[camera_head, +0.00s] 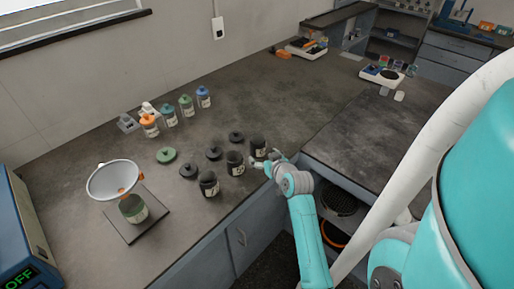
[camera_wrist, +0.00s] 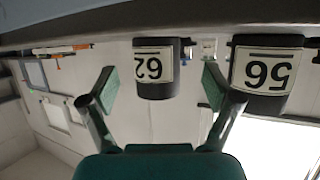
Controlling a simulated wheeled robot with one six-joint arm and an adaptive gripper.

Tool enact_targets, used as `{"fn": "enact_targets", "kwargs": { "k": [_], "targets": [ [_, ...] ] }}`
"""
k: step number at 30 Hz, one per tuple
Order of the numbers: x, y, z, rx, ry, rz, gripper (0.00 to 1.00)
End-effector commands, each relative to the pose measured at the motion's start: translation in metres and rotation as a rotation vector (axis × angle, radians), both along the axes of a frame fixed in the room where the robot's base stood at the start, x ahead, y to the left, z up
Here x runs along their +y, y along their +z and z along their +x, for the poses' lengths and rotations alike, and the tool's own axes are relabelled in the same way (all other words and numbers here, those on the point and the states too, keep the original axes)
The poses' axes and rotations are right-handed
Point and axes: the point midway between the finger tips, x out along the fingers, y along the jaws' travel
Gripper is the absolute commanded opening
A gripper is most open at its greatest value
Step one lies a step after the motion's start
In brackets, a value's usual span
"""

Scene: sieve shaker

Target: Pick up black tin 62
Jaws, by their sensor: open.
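Black tin 62 (camera_wrist: 155,88) is a small dark cylinder with a white label reading 62, upside down in the wrist view. It appears between my gripper's (camera_wrist: 160,86) two spread fingers, ahead of them. In the head view it seems to be the rightmost black tin (camera_head: 258,148), standing upright on the bench. My gripper (camera_head: 270,163) is open and empty, close beside that tin on its right-hand side. Contact cannot be told. The tin's label is too small to read in the head view.
Black tin 56 (camera_wrist: 264,75) stands beside tin 62, right in the wrist view. Another black tin (camera_head: 209,185) stands further left. Black lids (camera_head: 213,153) and a green lid (camera_head: 166,155) lie behind.

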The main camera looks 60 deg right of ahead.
Motion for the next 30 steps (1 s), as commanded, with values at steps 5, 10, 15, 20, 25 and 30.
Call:
{"fn": "enact_targets", "kwargs": {
  "k": [5, 10, 15, 20, 25, 30],
  "targets": [
    [-0.007, -0.004, 0.008, 0.001, 0.0, 0.001, 0.89],
    [-0.024, -0.01, 0.025, 0.0, 0.001, -0.001, 0.89],
    [-0.033, -0.018, 0.038, 0.001, 0.001, 0.0, 0.89],
    [-0.034, -0.019, 0.04, 0.001, 0.0, -0.001, 0.89],
    [-0.034, -0.019, 0.039, 0.0, 0.0, 0.0, 0.76],
    [-0.034, -0.019, 0.039, 0.001, 0.0, 0.001, 0.34]
  ]
}}
